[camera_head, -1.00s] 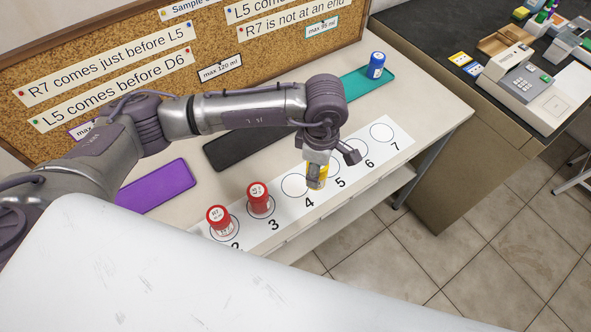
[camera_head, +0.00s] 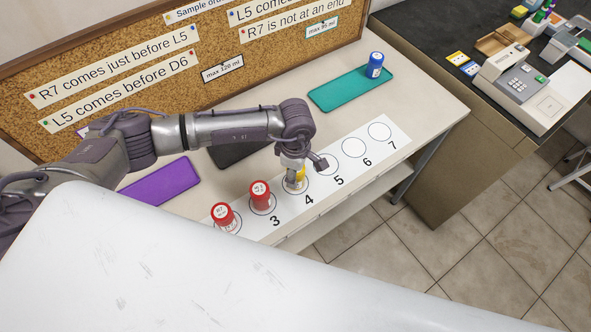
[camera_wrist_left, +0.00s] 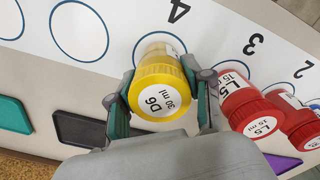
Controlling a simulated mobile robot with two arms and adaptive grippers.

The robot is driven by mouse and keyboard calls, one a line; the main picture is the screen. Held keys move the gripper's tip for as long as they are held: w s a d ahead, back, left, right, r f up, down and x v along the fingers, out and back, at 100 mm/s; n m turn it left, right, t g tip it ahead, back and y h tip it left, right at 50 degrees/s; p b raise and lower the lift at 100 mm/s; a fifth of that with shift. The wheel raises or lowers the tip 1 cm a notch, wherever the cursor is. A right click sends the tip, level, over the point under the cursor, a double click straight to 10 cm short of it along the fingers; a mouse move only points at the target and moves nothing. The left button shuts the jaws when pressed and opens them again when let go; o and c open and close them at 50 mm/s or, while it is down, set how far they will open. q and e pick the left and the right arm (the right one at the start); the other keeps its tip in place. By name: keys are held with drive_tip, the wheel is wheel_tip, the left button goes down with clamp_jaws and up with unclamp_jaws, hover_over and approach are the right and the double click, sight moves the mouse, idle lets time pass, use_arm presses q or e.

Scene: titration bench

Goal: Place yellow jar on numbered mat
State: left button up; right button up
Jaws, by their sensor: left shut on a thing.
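The yellow jar (camera_head: 301,174), labelled D6 30 ml, is between the fingers of my left gripper (camera_head: 297,184), over circle 4 of the numbered mat (camera_head: 330,186). In the left wrist view the yellow jar (camera_wrist_left: 158,82) is clasped from both sides by the left gripper (camera_wrist_left: 166,95). Its base overlaps circle 4; I cannot tell whether it touches the mat. A red jar (camera_head: 261,194), labelled L5, stands on circle 3. Another red jar (camera_head: 222,214), labelled R7, stands on circle 2. My right gripper does not show.
A blue jar (camera_head: 375,62) stands on the teal tray (camera_head: 340,92). The purple tray (camera_head: 160,187) and a black tray (camera_head: 236,153) lie behind the mat. Circles 5, 6 and 7 are empty. The corkboard (camera_head: 120,60) rises at the back. A bench with devices is at right.

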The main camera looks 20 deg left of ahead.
use_arm(q)
drive_tip(key=shift+f, duration=0.15)
drive_tip(key=o, duration=1.1)
drive_tip(key=shift+o, duration=0.2)
drive_tip(key=shift+r, duration=0.35)
wheel_tip(320, 180, up, 10)
drive_tip(key=shift+r+b, duration=0.2)
drive_tip(key=shift+b, duration=0.95)
drive_tip(key=shift+r, duration=0.65)
